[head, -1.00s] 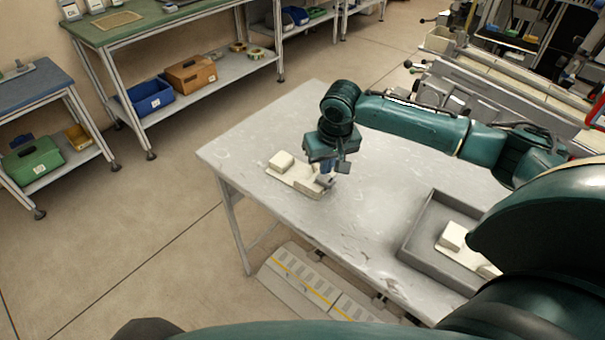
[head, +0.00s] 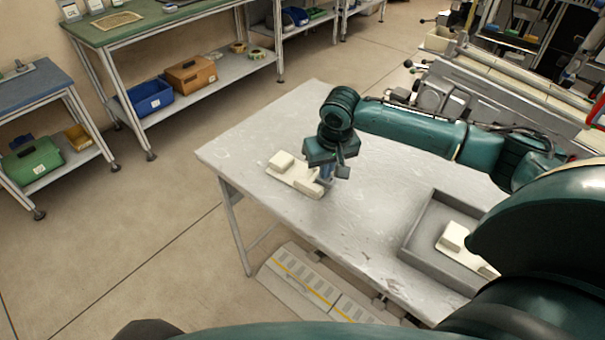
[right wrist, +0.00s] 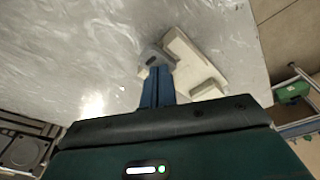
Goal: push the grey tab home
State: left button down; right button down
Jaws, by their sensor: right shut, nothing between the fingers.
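A cream fixture (head: 294,174) with two raised blocks lies on the grey table, near its left corner. The grey tab (right wrist: 152,56) shows in the right wrist view at one end of the fixture's block (right wrist: 196,62). My right gripper (head: 326,176) is shut and empty, pointing down beside the near block. In the right wrist view its blue fingertips (right wrist: 160,72) are right at the grey tab and overlap it; I cannot tell whether they touch. In the head view the gripper largely hides the tab. My left gripper is not in view.
A grey tray (head: 428,222) on the table's right side holds another cream part (head: 453,237), partly hidden by my own arm. The middle of the table (head: 370,190) is clear. Shelved benches with bins stand behind at left.

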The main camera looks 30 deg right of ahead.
jog(key=shift+f+p, duration=0.1)
jog(key=shift+p, duration=0.95)
dwell(2.3)
jog(key=p+v, duration=0.2)
jog(key=p, duration=0.1)
jog(key=shift+w+r, duration=0.15)
jog(key=shift+r, duration=0.65)
jog(key=shift+w+v, duration=0.2)
jog(key=shift+v, duration=0.65)
jog(key=shift+w+v, duration=0.15)
jog(key=shift+v, duration=0.75)
jog(key=shift+d, duration=0.15)
